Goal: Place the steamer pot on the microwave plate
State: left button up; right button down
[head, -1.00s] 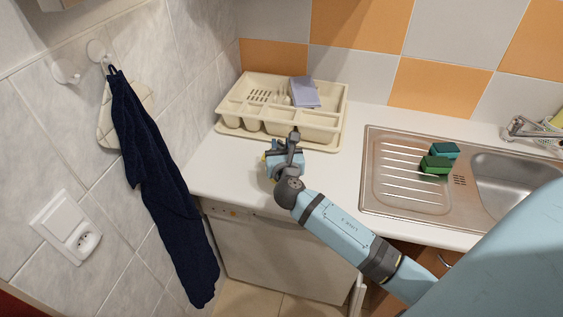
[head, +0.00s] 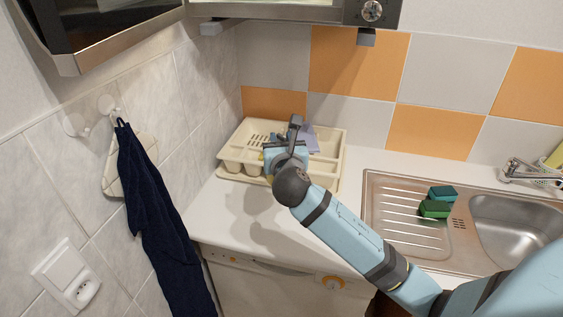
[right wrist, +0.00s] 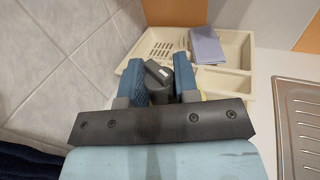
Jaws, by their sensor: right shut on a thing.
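My right gripper (right wrist: 158,72) shows its two blue fingers shut on a dark grey piece (right wrist: 158,80) with a small white mark. I cannot tell whether this piece belongs to the steamer pot; no pot body is recognisable. In the head view the right gripper (head: 284,155) is above the counter, in front of the cutlery tray, its fingers mostly hidden by the wrist. The microwave (head: 280,12) shows at the top, with a round knob. Its dark door (head: 110,22) appears to hang open at the upper left. Its plate is out of view. My left gripper is not in view.
A cream cutlery tray (head: 331,158) with a lilac cloth (right wrist: 206,45) stands at the back of the white counter (head: 215,212). Green sponges (head: 434,209) lie on the steel sink's drainboard (head: 385,225). A navy towel (head: 150,210) hangs at left.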

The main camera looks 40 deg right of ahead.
aim_at(281, 135)
jog(key=shift+r, duration=1.55)
jog(key=s+a+f+n+t+y+p, duration=0.2)
jog(key=s+a+f+n+y+p, duration=0.2)
jog(key=s+a+f+y, duration=0.4)
jog(key=s+a+f+n, duration=0.1)
jog(key=s+a+f, duration=0.2)
jog(key=a, duration=0.1)
jog(key=shift+a+f+n, duration=0.15)
jog(key=shift+f+n, duration=0.05)
jog(key=shift+n, duration=0.1)
